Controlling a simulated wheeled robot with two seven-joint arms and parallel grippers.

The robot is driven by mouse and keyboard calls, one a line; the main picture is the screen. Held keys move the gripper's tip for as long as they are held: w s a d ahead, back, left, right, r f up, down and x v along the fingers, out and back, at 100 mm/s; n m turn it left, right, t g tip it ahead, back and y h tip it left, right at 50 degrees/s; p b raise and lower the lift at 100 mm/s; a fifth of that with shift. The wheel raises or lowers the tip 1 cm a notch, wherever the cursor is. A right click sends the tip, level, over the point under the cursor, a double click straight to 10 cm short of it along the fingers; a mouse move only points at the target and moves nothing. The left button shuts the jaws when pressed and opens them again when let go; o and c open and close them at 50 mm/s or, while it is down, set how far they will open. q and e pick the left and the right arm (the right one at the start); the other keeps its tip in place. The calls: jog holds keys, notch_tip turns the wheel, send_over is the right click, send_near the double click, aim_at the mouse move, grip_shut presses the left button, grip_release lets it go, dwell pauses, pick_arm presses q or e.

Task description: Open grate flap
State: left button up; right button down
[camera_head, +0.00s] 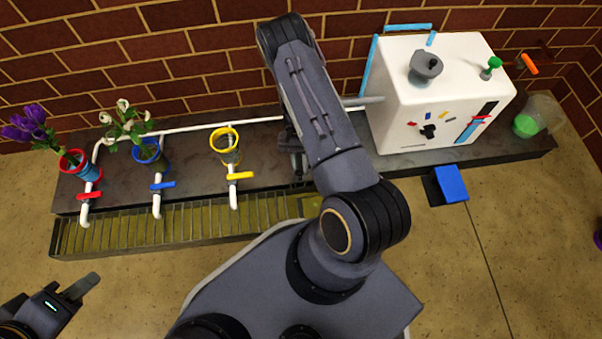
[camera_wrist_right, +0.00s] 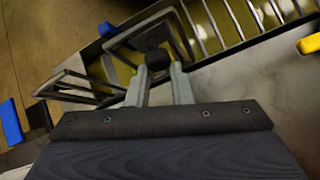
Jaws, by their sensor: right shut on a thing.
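The grate (camera_head: 150,228) runs along the front of the dark counter, with a yellow channel under its bars. In the right wrist view the grate flap (camera_wrist_right: 85,88), a grey barred frame, looks tilted out of line with the fixed grate bars (camera_wrist_right: 240,20), with yellow showing beside it. My right gripper (camera_wrist_right: 158,88) is shut on the flap's dark knob (camera_wrist_right: 157,62). In the head view my right arm hides most of this gripper and the flap. My left gripper (camera_head: 48,292) is open and empty at the lower left, away from the counter.
Red (camera_head: 77,167), blue (camera_head: 149,152) and yellow (camera_head: 226,147) vases stand behind taps; the first two hold flowers. A white machine (camera_head: 425,100) stands at the right. A blue pedal (camera_head: 450,184) is in front of the counter.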

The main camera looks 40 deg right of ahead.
jog(key=c, duration=1.9)
grip_release()
jog(key=shift+w+a, duration=0.3)
jog(key=shift+w, duration=0.1)
jog(key=o, duration=0.7)
jog(key=shift+s, duration=0.15)
jog(key=p+v, duration=0.3)
jog(key=v, duration=0.4)
jog(key=shift+d+r, duration=0.15)
jog(key=shift+r, duration=0.15)
